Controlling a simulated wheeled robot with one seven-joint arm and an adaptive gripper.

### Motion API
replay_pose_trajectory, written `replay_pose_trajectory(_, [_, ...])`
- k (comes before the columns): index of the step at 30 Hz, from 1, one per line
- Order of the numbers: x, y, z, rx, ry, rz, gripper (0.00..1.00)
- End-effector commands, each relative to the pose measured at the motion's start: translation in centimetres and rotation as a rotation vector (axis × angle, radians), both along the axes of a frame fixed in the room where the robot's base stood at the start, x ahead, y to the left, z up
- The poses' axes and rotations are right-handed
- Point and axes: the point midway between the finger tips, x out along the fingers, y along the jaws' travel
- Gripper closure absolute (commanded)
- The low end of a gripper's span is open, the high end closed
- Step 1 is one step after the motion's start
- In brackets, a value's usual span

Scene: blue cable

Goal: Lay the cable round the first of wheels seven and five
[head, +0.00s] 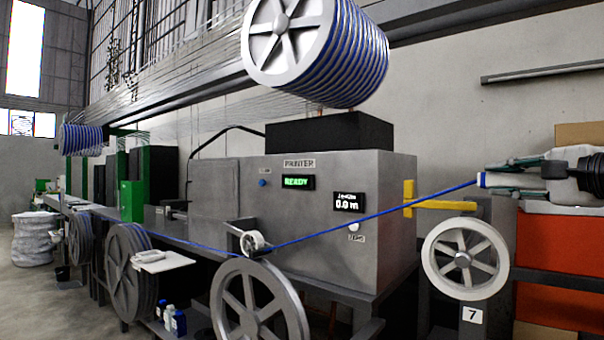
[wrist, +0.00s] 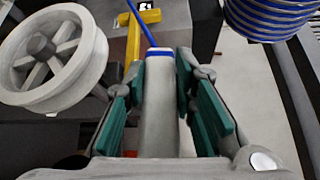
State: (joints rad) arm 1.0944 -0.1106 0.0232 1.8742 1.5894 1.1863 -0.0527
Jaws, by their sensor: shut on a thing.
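My gripper (head: 488,179) is at the right of the head view, shut on the cable's pale end piece (wrist: 160,110), which stands between the teal finger pads in the wrist view. The blue cable (head: 440,194) runs taut from there down left to a small guide wheel (head: 252,241), then on to the left. Wheel seven (head: 464,259), pale and spoked over a "7" plate, is below and left of my gripper. The cable passes above wheel seven, apart from it. The wheel also shows at left in the wrist view (wrist: 42,62). I cannot make out a number five.
A yellow bracket (head: 445,205) juts out above wheel seven, close to the cable. The grey printer box (head: 230,200) stands behind the cable, with a big blue-wound reel (head: 350,50) above. A large grey wheel (head: 247,325) is at front centre. An orange-red cabinet (head: 560,255) is below my gripper.

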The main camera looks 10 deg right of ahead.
Motion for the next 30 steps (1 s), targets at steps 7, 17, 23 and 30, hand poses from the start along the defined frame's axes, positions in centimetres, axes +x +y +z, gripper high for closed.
replay_pose_trajectory(7, [-2.3, -1.9, 0.2, 0.002, 0.001, -0.003, 1.00])
replay_pose_trajectory(17, [-5.0, -4.2, 0.2, 0.002, 0.000, -0.003, 1.00])
replay_pose_trajectory(23, [-6.6, -5.6, 0.2, 0.001, 0.000, -0.002, 1.00])
replay_pose_trajectory(30, [-6.8, -6.0, -2.4, 0.002, 0.001, 0.000, 1.00])
